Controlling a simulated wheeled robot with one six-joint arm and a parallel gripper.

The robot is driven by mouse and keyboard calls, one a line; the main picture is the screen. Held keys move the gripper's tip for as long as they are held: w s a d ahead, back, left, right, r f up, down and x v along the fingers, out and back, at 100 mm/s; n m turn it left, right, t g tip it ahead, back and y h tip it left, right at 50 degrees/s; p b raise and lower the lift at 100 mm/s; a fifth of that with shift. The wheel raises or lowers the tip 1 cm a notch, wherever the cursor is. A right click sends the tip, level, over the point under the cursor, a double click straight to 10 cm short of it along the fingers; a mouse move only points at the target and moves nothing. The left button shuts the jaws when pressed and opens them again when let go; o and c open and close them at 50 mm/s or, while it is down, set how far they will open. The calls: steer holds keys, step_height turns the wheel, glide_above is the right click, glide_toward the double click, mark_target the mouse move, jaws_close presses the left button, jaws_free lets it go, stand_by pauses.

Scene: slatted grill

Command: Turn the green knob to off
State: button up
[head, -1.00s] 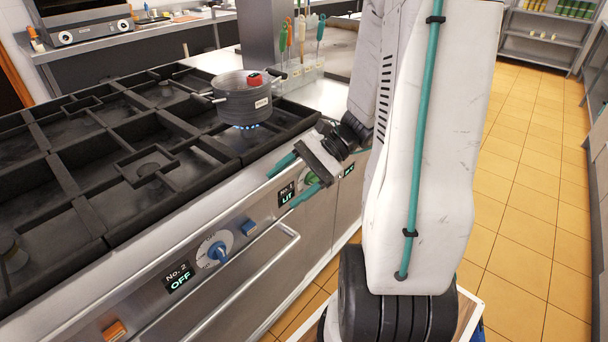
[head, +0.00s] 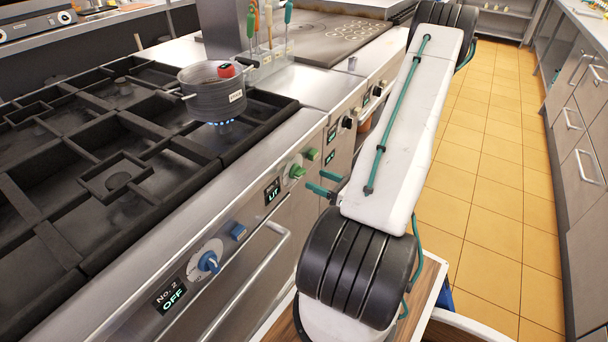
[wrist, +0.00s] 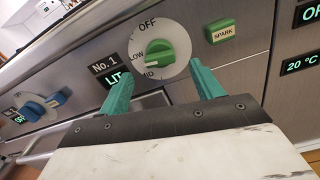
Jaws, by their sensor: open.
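The green knob (wrist: 146,53) sits on a white dial on the steel front panel, marked OFF at the top, with LOW and MID on the left side. Its pointer end is turned away from OFF, toward the lower left near MID. The display beside it (wrist: 117,78) reads No. 1, LIT. The knob also shows in the head view (head: 297,171). My gripper (wrist: 158,84) is open and empty, its teal fingers apart in front of the panel, below and to either side of the knob. In the head view my gripper (head: 318,182) is just right of the knob.
A green SPARK button (wrist: 223,27) is right of the dial. A blue knob (head: 208,262) with a No. 2 OFF display is further left. A grey pot (head: 214,95) stands over a blue flame. A door handle (head: 262,268) sticks out below the panel.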

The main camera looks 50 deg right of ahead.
mark_target(303, 174)
steer(key=shift+w+a, duration=0.2)
steer(key=shift+w, duration=2.45)
steer(key=c, duration=1)
